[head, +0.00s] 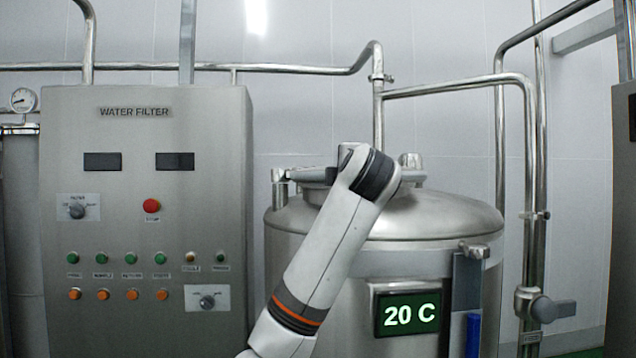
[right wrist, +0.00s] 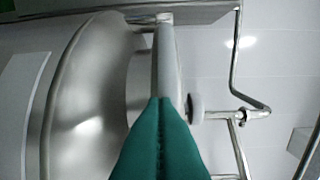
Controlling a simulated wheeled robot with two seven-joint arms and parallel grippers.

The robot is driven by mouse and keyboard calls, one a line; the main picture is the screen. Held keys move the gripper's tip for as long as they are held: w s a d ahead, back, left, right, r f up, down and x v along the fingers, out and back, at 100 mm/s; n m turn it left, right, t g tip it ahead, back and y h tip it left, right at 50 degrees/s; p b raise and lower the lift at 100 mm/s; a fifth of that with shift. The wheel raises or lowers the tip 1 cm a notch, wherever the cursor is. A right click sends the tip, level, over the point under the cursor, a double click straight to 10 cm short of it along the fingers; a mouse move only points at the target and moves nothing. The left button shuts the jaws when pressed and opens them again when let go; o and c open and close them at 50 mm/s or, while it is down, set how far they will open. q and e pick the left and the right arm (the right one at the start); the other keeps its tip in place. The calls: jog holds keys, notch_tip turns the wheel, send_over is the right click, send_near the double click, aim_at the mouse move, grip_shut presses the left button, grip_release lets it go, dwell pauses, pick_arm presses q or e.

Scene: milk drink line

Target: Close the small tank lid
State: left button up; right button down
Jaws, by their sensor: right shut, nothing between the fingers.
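The small tank lid (right wrist: 167,60) shows nearly edge-on in the right wrist view, as a grey band beside the tank's neck (right wrist: 138,85). A round pale knob (right wrist: 195,107) stands out from its outer side. The lid looks about flat over the neck; I cannot tell if it is fully seated. My right gripper (right wrist: 160,102) has its green fingers together and empty, with the tips overlapping the lid's edge in the picture; contact is unclear. My left gripper is not seen.
The steel tank carries a display reading 20 C (head: 408,314). A water filter cabinet (head: 150,225) stands at the left. Steel pipes (head: 533,180) run along the wall, behind and to the right of the tank.

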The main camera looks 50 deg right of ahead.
jog(key=d, duration=0.3)
jog(key=s+d, duration=0.1)
jog(key=d, duration=0.6)
jog(key=shift+s+d+p, duration=0.1)
jog(key=shift+s+p, duration=0.2)
jog(key=shift+s, duration=0.1)
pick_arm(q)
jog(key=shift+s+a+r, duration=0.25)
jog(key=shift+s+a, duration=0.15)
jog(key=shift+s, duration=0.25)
pick_arm(e)
jog(key=shift+s+d+r, duration=0.1)
jog(key=shift+s+r, duration=0.05)
